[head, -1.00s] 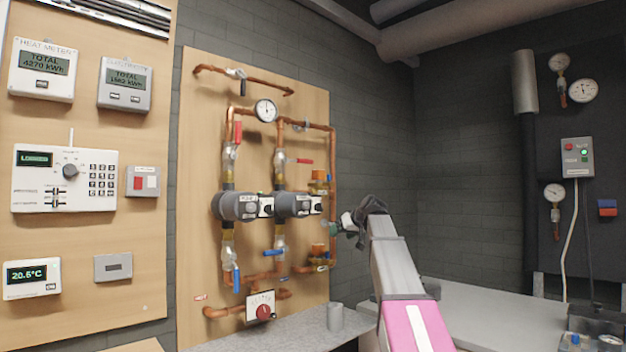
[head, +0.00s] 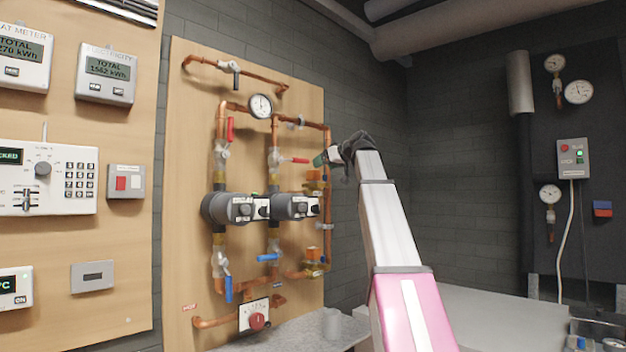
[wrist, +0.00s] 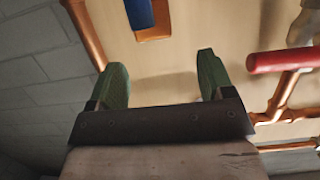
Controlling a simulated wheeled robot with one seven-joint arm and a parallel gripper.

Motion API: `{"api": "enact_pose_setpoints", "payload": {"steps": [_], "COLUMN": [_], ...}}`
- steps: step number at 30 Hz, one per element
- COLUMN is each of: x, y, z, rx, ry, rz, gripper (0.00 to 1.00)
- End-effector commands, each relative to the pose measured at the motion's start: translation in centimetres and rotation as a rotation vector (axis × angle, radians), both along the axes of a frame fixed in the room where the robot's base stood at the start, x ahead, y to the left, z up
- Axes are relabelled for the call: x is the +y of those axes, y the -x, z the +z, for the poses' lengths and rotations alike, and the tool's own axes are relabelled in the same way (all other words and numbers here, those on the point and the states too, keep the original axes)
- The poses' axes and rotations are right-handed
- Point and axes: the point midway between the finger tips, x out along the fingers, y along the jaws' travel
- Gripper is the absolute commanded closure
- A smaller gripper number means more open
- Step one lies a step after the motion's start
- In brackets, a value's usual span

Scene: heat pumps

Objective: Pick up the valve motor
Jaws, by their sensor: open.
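The white box with a scale and red knob, which looks like the valve motor (head: 254,315), sits low on the copper pipework in the head view. I cannot confirm from its look that it is the motor. My gripper (head: 323,158), with green fingertips, is well above it and to its right, near the board's right edge. In the wrist view my gripper (wrist: 163,80) is open, with nothing between its fingers. The white box does not show in the wrist view.
The wooden board (head: 185,150) carries copper pipes, two grey pumps (head: 230,208) and a gauge (head: 260,106). A red valve handle (wrist: 285,60) and a blue and orange part (wrist: 146,18) show near my fingers.

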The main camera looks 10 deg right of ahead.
Motion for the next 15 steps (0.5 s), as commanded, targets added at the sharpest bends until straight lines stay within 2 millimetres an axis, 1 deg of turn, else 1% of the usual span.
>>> {"api": "enact_pose_setpoints", "payload": {"steps": [1,3,8,11,15], "x": [0.5,0.9,1.3,1.7,2.5], "y": [-0.8,-1.4,-2.0,-2.8,-4.5], "z": [-0.2,-0.4,-0.8,-1.2,-1.9], "rx": [0.0,0.0,0.001,0.002,0.001], "ry": [0.0,0.0,-0.001,0.0,-0.001], "rz": [0.001,0.0,0.0,0.001,0.001], "gripper": [0.26,0.26,0.26,0.26,0.26]}}
